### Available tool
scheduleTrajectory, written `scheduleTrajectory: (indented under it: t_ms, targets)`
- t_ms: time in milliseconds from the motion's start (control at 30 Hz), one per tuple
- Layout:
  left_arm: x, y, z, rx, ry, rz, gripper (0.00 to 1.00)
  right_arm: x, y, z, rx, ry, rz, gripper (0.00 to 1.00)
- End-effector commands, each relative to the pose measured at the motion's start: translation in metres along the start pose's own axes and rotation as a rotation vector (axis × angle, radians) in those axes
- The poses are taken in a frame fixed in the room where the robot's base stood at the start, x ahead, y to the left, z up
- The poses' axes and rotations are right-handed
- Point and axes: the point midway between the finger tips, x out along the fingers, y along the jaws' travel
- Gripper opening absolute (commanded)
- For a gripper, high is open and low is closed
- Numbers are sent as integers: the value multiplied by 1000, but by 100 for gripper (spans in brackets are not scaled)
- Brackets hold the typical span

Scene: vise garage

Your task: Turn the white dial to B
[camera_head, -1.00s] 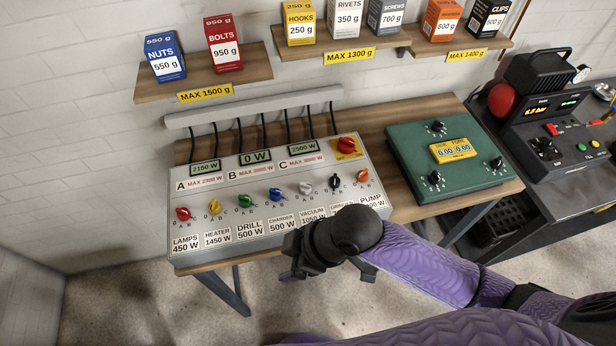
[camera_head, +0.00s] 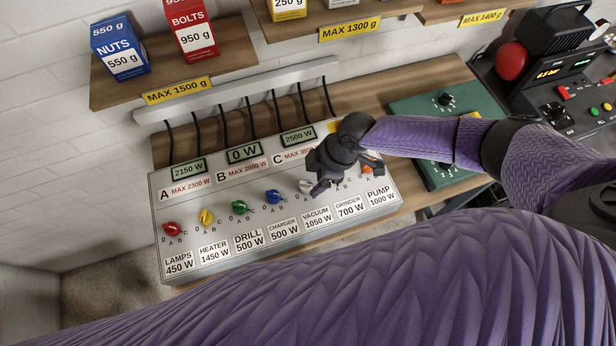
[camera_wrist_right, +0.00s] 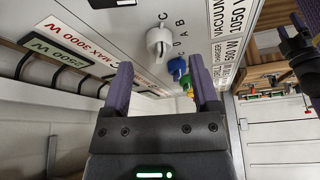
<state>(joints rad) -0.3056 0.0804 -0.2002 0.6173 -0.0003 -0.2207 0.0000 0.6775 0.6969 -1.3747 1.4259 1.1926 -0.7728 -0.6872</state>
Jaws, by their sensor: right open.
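The white dial (camera_head: 306,186) sits on the grey panel (camera_head: 158,225) above the VACUUM 1050 W label, partly hidden by my right gripper in the head view. In the right wrist view the white dial (camera_wrist_right: 159,40) lies just beyond the gap between the fingers; one end of its bar is near the letter C. My right gripper (camera_wrist_right: 160,72) is open and empty, apart from the dial; it also shows in the head view (camera_head: 318,186). A dark and purple part, apparently my left gripper (camera_wrist_right: 292,42), shows at the right of the wrist view; its fingers are unclear.
Blue (camera_head: 273,197), green (camera_head: 240,207), yellow (camera_head: 206,217) and red (camera_head: 172,229) dials stand left of the white one. An orange dial is partly covered by my right gripper. Displays read 2150 W, 0 W and 2500 W. A green box (camera_head: 425,110) stands to the right.

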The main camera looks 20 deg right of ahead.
Motion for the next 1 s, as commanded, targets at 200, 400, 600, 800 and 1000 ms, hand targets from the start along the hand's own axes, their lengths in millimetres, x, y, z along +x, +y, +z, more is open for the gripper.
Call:
scheduleTrajectory:
  t_ms: [200,400,600,800,1000]
  targets:
    - [11,-1,-1,3,3,-2,59,32,0,0,0,0,-1,77]
    - [11,-1,-2,3,4,-2,59,35,0,0,0,0,1,77]
    - [10,-2,-3,3,6,-4,59,34,0,0,0,0,0,60]
    - [10,-2,-3,3,7,-4,59,34,0,0,0,0,0,18]
    - [10,-2,-3,3,8,-4,59,34,0,0,0,0,1,0]
